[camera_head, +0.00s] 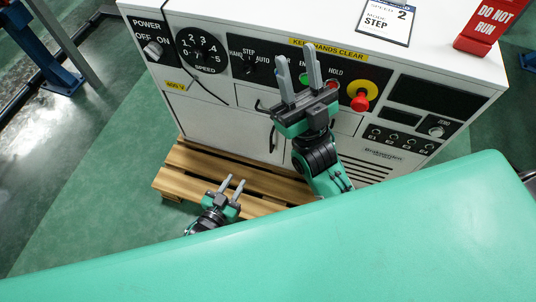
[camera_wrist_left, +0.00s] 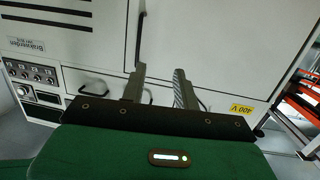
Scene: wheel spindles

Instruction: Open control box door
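The white control box (camera_head: 205,92) stands on a wooden pallet. Its lower left door (camera_head: 222,130) looks shut, with a dark handle (camera_head: 272,138) near the door's right edge. In the left wrist view, which looks upside down, the door (camera_wrist_left: 215,45) fills the upper right and the handle (camera_wrist_left: 140,36) is at its left edge. My left gripper (camera_head: 233,183) is low in front of the box, open and empty; its fingers (camera_wrist_left: 160,75) point toward the door front without visible contact. My right gripper (camera_head: 297,60) is raised in front of the control panel, open and empty.
The pallet (camera_head: 180,180) sticks out below the box. A red emergency button (camera_head: 360,102) on a yellow base is right of my right gripper. A red sign (camera_head: 486,25) and a card (camera_head: 388,18) are on top.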

